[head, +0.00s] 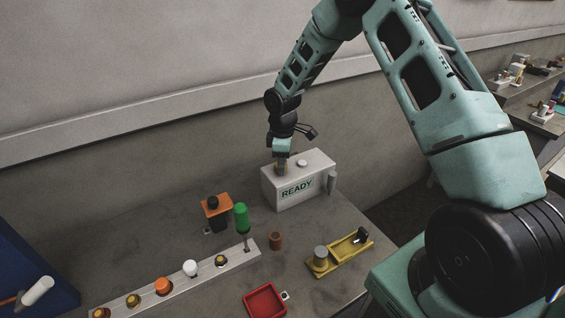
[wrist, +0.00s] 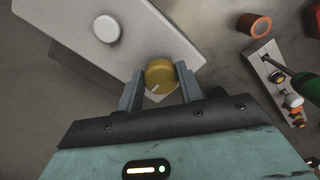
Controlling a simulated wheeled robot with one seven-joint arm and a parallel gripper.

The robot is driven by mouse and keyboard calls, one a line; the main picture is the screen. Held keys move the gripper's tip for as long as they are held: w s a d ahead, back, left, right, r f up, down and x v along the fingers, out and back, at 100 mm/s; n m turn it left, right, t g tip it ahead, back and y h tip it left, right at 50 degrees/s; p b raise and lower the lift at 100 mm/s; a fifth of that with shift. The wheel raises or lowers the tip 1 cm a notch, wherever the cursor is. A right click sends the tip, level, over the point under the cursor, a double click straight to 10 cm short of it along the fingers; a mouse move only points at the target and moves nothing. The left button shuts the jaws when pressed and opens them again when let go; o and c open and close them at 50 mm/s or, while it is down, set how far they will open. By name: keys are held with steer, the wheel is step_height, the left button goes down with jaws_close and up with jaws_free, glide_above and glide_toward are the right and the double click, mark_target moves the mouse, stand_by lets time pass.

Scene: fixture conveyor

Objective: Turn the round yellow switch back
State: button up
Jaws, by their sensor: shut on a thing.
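The round yellow switch (wrist: 161,74) sits at the edge of the top of a white box (wrist: 75,42), with a pale pointer line on its face. In the head view the box (head: 297,187) stands at the back of the table with READY in green on its front. My gripper (wrist: 161,83) points down over the switch, one finger on each side, shut on it. In the head view my gripper (head: 281,158) covers most of the switch. A white round knob (wrist: 107,29) is also on the box top, clear of the fingers.
An orange and black block (head: 216,211) and a green-handled tool (head: 241,217) stand left of the box. A white rail (head: 205,268) with several coloured knobs runs along the front. A brown cylinder (head: 275,241), a yellow tray (head: 345,249) and a red tray (head: 265,302) lie in front.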

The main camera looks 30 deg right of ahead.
steer(key=shift+r, duration=0.1)
stand_by(0.3)
steer(key=o, duration=1)
step_height(320, 180, up, 17)
steer(key=b, duration=0.4)
steer(key=shift+r, duration=0.15)
steer(key=s+a+b, duration=0.2)
steer(key=s+a, duration=1.3)
steer(key=a, duration=0.3)
steer(key=s+a+f+m, duration=0.1)
steer(key=s, duration=0.5)
steer(key=s+a+f+m+b, duration=0.1)
steer(key=s+f, duration=0.1)
steer(key=s, duration=0.5)
steer(key=s+a+f+m, duration=0.1)
steer(key=s+f, duration=0.1)
steer(key=s, duration=0.5)
steer(key=shift+s+a+y, duration=0.15)
steer(key=shift+a+y, duration=0.15)
steer(key=shift+a, duration=0.1)
